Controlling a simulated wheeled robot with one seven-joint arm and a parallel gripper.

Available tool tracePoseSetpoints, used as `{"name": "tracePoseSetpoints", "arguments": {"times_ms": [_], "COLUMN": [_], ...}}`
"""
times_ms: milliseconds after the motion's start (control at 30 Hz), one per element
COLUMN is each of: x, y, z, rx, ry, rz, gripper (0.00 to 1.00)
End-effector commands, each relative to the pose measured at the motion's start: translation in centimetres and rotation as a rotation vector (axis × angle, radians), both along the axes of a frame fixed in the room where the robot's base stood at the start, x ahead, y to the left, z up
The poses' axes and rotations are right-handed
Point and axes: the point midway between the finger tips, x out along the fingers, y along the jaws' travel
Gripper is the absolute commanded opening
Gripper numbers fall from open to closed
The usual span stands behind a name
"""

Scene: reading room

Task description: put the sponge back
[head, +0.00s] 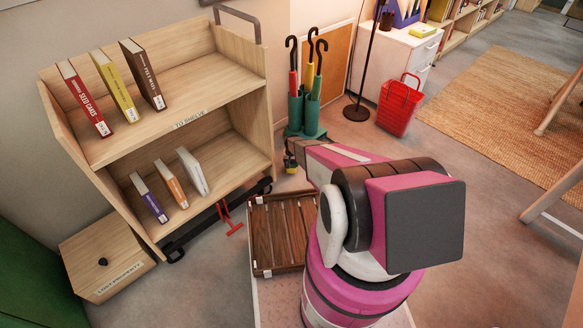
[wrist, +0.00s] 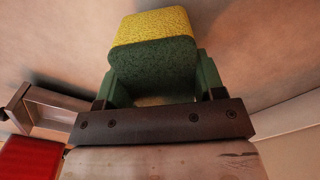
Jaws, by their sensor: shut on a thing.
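The sponge (wrist: 152,62) is a block with a yellow layer and a dark green layer. My gripper (wrist: 153,85) is shut on it, one finger on each side, and its yellow end sticks out beyond the fingers. In the head view the sponge (head: 291,165) shows small at the end of my arm, in front of the green umbrella stand. My gripper (head: 290,154) is partly hidden there by my arm. No marked place for the sponge can be made out.
A book trolley (head: 190,105) stands left, beside a lost property box (head: 108,268). A slatted wooden tray (head: 284,262) lies before my arm. An umbrella stand (head: 306,128), red basket (head: 398,105), lamp base (head: 357,112) and white cabinet (head: 395,55) stand behind.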

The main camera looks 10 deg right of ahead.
Motion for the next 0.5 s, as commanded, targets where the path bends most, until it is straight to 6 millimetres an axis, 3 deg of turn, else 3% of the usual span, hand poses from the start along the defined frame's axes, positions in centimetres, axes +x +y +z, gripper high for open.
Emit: {"name": "tracePoseSetpoints", "arguments": {"times_ms": [167, 500], "x": [0.1, 0.0], "y": [0.0, 0.0], "z": [-2.5, -2.7], "rx": [0.0, 0.0], "ry": [0.002, 0.001], "rz": [0.0, 0.0], "gripper": [0.44, 0.44]}}
